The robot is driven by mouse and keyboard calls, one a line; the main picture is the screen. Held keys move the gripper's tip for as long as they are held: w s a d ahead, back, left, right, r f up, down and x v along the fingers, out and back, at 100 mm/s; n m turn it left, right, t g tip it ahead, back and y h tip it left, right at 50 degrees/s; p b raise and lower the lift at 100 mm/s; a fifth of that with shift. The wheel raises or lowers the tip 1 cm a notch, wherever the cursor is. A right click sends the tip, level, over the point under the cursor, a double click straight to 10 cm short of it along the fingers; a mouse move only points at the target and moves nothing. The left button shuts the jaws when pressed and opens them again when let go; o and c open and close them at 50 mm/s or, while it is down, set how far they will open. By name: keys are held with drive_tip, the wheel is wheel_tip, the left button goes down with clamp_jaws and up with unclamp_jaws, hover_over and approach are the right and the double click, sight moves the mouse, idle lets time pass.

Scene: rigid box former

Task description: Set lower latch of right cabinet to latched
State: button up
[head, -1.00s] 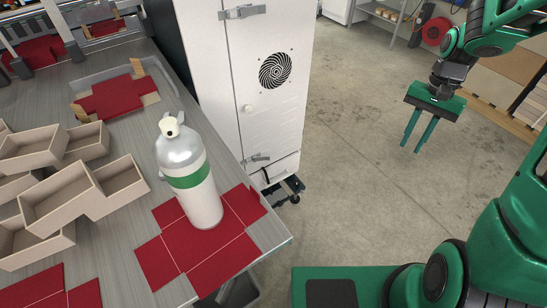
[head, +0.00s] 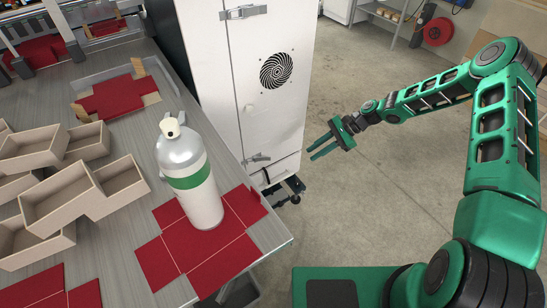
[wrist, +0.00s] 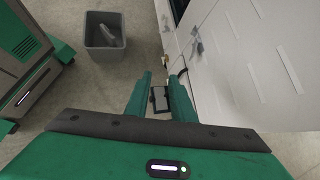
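The right cabinet (head: 228,75) is tall and white and stands beyond the table. Its lower latch (head: 257,159) is a small metal latch near the bottom, at the door seam. It is too small to tell whether it is latched. A similar upper latch (head: 243,12) lies across the seam near the top. My gripper (head: 310,152) is to the right of the lower latch at about its height in the picture, apart from the cabinet, fingers pointing left towards it. In the wrist view the gripper (wrist: 160,77) is open and empty, with the white cabinet (wrist: 262,60) to the right.
The table (head: 112,262) on the left holds a gas bottle (head: 190,180), red flat blanks (head: 160,262) and several open boxes (head: 62,200). A grey bin (wrist: 108,32) stands on the floor in the wrist view. The floor right of the cabinet is clear.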

drive_tip(key=w+a+f+m+t+y, duration=0.2)
drive_tip(key=w+a+f+m+y, duration=0.25)
drive_tip(key=a+f, duration=0.2)
approach(263, 159)
drive_tip(key=shift+m+h, duration=0.25)
drive_tip(key=x, duration=0.5)
drive_tip(key=shift+w+a, duration=0.25)
drive_tip(key=shift+w, duration=0.05)
drive_tip(key=shift+c, duration=0.6)
clamp_jaws()
